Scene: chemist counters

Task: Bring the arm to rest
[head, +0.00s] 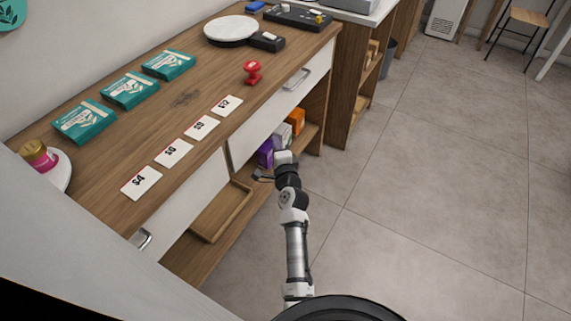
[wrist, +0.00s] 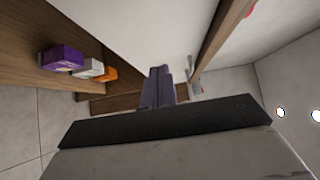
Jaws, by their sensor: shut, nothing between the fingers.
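My arm reaches forward over the floor in the head view, in front of the wooden counter (head: 120,165). My gripper (head: 258,176) is at its end, near the open lower shelf, and points toward the counter. It also shows in the wrist view (wrist: 158,72), where the fingers are together with nothing held. In the head view the gripper is small and partly hidden by the wrist.
A purple box (head: 265,153), a white box (head: 283,136) and an orange box (head: 296,121) stand on the lower shelf. A wooden tray (head: 222,211) lies nearby. Drawer handles (head: 297,79) stick out. The floor (head: 430,190) to the right is clear.

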